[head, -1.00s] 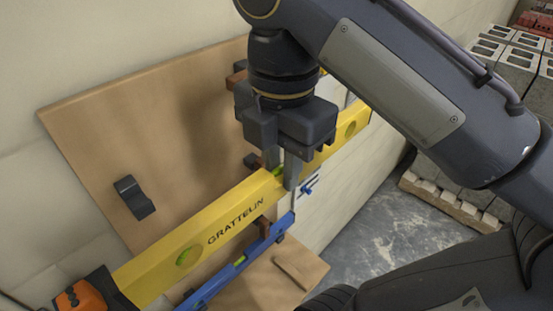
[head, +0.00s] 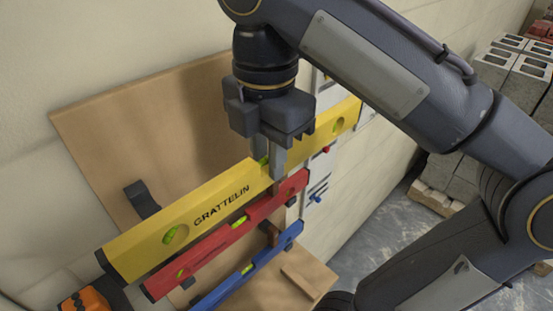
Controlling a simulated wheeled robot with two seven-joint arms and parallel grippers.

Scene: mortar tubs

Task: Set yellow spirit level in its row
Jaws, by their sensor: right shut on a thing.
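The yellow spirit level (head: 210,207), marked GRATTELIN, is in my right gripper (head: 269,170), whose fingers are shut on it right of its middle. It slants from lower left to upper right in front of the brown board (head: 100,130). A black bracket (head: 141,198) on the board shows just above the level's left part; whether the level touches or rests on it I cannot tell. A red spirit level (head: 228,236) lies in the row below, and a blue spirit level (head: 250,268) below that. My left gripper is not in view.
White label strips (head: 318,178) with small coloured marks are on the wall at the board's right. An orange and black object (head: 85,300) is at the lower left. Grey blocks (head: 500,75) stand on a pallet at the right. A brown ledge (head: 310,275) juts out below.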

